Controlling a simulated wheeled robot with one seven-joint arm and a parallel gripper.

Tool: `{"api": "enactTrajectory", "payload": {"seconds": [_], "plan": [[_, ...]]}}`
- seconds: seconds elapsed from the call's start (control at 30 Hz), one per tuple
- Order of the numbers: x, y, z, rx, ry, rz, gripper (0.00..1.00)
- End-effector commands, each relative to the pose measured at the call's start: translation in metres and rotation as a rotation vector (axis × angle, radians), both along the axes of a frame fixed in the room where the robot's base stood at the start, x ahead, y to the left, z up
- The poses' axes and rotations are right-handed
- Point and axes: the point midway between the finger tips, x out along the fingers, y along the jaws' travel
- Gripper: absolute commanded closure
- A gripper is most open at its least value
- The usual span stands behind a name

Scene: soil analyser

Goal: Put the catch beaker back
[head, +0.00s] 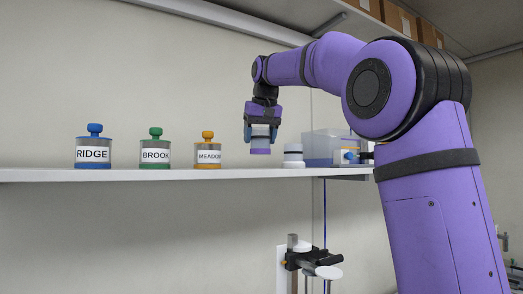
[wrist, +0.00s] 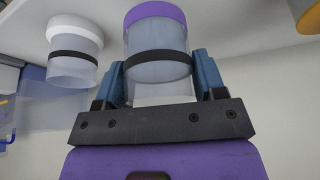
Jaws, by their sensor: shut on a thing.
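My gripper (head: 261,130) is shut on a clear beaker with a purple base and a black band, taken to be the catch beaker (head: 260,150). In the wrist view the beaker (wrist: 157,40) sits between the two blue fingers of my gripper (wrist: 161,78), purple end away from the palm. In the head view it is upright, purple end down, and its bottom appears a little above the shelf (head: 120,175). A similar beaker with a white base (head: 293,157) stands on the shelf just right of it; it also shows at the left of the wrist view (wrist: 73,60).
Jars labelled RIDGE (head: 93,153), BROOK (head: 155,155) and MEADOW (head: 208,155) stand left on the shelf. A clamp stand (head: 305,260) is below the shelf. The shelf is bare between MEADOW and the white-based beaker.

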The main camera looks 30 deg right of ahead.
Motion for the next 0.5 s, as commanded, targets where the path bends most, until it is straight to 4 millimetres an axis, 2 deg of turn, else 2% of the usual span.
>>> {"api": "enactTrajectory", "payload": {"seconds": [0.2,0.5], "plan": [[0.011,-0.013,-0.002,-0.001,0.000,-0.002,0.65],[0.009,-0.011,-0.032,0.000,0.000,0.001,0.65]]}}
